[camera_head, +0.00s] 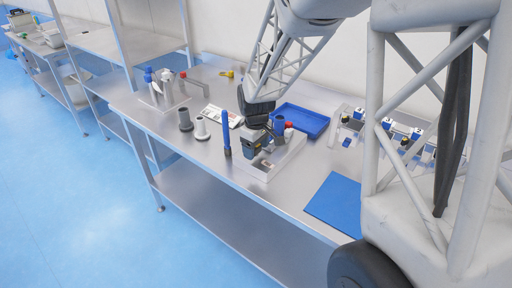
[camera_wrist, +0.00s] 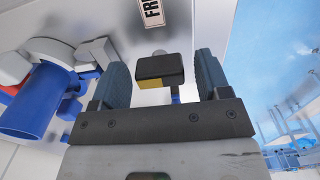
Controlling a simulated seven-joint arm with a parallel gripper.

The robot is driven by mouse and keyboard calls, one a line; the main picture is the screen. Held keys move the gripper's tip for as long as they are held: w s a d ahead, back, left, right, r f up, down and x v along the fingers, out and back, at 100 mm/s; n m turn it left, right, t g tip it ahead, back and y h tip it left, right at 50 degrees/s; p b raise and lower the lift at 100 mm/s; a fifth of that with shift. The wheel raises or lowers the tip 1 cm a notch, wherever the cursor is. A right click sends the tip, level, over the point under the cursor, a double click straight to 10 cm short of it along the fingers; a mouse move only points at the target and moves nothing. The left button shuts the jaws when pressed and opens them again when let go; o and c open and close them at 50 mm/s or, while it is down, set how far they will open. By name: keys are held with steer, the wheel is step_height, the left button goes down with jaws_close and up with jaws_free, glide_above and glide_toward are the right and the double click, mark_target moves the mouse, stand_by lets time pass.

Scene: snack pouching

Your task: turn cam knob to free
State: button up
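A black block with a yellow face, which looks like the cam knob (camera_wrist: 160,68), is in the wrist view. It lies between the two fingers of my gripper (camera_wrist: 162,74), with a visible gap on each side. The fingers are apart and hold nothing. In the head view my gripper (camera_head: 262,122) is low over a white fixture (camera_head: 264,172) on the steel table. The knob is too small to make out surely there.
A blue tube (camera_wrist: 32,100) shows at left in the wrist view. In the head view, an upright blue-topped rod (camera_head: 226,130) stands left of the fixture. A blue tray (camera_head: 300,120) is behind, a blue mat (camera_head: 336,204) to the right.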

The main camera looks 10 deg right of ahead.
steer(key=c, duration=0.8)
steer(key=shift+m, duration=0.4)
steer(key=m, duration=1.2)
steer(key=shift+m, duration=2.6)
